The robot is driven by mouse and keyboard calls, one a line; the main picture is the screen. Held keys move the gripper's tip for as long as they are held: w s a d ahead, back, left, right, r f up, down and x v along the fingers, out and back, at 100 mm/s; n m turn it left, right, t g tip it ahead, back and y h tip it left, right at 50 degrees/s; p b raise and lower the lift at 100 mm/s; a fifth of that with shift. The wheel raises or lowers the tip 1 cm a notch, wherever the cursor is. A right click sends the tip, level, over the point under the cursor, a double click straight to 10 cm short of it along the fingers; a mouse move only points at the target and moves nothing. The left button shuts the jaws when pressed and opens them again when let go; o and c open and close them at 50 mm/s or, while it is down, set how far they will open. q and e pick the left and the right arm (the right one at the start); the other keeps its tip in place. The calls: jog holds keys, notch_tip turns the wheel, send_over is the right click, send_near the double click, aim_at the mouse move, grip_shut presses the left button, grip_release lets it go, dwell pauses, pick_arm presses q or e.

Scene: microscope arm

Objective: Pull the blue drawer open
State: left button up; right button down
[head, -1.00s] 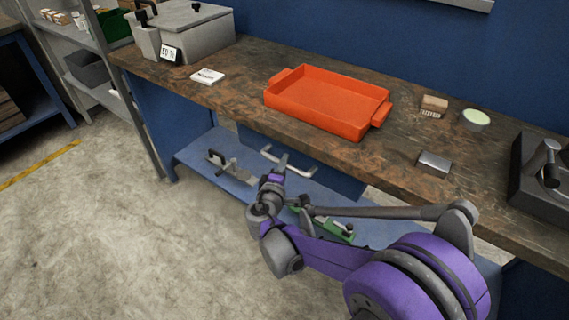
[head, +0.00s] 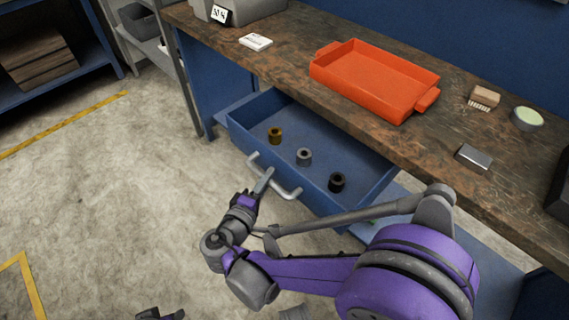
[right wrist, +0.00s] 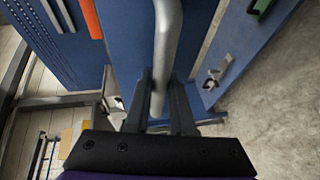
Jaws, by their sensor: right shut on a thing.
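The blue drawer (head: 305,130) stands pulled out from under the workbench, and its inside shows. It holds a brass-coloured ring-like part (head: 275,136), a grey one (head: 304,157) and a black one (head: 337,182). My right gripper (head: 265,180) is shut on the drawer's grey bar handle (head: 287,191). In the right wrist view the handle (right wrist: 167,45) runs down between the two dark fingers (right wrist: 160,95). A dark tip of what looks like my left gripper (head: 160,314) shows at the bottom edge; its jaws cannot be made out.
An orange tray (head: 375,80) lies on the workbench (head: 440,135). A brush (head: 484,97), a round green-topped dish (head: 527,118) and a small metal block (head: 474,157) lie to its right. A blue lower shelf (head: 405,215) is under the drawer. The floor in front is clear.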

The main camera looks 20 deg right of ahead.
pick_arm(q)
jog(key=shift+r, duration=0.15)
pick_arm(e)
jog(key=shift+s+a, duration=0.35)
jog(key=shift+a, duration=0.5)
jog(key=shift+s+a, duration=0.35)
jog(key=shift+a, duration=0.5)
jog(key=c, duration=0.8)
grip_release()
jog(key=shift+o, duration=0.2)
pick_arm(q)
jog(key=shift+s, duration=0.1)
